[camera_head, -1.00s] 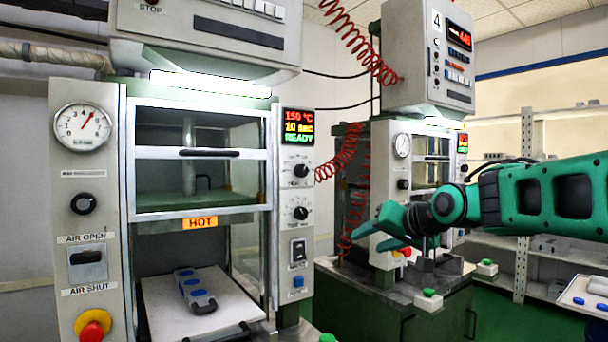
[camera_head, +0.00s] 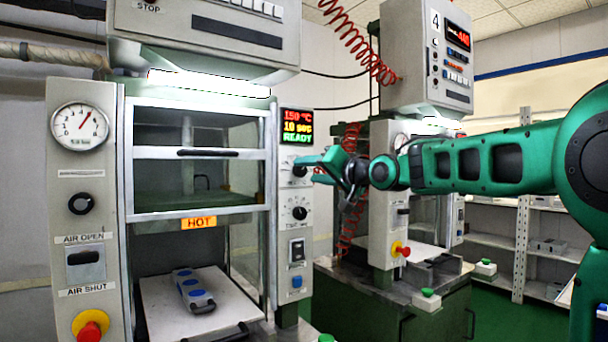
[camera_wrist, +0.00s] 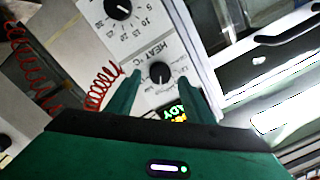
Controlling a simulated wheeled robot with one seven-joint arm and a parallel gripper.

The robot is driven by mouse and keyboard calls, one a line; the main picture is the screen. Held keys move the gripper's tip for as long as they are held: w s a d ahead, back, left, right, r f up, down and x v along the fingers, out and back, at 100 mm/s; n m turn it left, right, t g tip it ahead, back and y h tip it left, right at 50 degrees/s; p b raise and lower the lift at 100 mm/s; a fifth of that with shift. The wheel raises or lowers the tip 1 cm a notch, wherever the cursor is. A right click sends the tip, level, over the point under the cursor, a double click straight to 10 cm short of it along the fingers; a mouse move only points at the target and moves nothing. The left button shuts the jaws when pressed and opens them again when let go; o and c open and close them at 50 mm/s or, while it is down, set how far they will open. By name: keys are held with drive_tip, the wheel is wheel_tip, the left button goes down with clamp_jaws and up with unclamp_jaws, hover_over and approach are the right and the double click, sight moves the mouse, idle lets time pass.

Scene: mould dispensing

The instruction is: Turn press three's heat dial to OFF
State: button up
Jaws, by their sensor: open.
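The near press (camera_head: 196,217), whose number is not visible, has a control strip on its right. Its display (camera_head: 297,126) reads 150 °C, 10 sec, READY. The black heat dial (camera_wrist: 159,72), labelled HEAT °C, sits between my open gripper's fingers (camera_wrist: 160,76) in the wrist view; I cannot tell whether they touch it. In the head view the dial (camera_head: 299,171) is partly covered by my gripper (camera_head: 312,167), which comes from the right. The dial's exact setting is too small to read.
A second dial (camera_head: 300,213) with a numbered scale, a rocker switch (camera_head: 297,250) and a blue button (camera_head: 297,282) lie below. A red emergency knob (camera_head: 91,328) is at lower left. Press four (camera_head: 428,55) stands behind, with a red coiled hose (camera_head: 350,150) between.

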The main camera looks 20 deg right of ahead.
drive_tip(key=shift+x, duration=0.9)
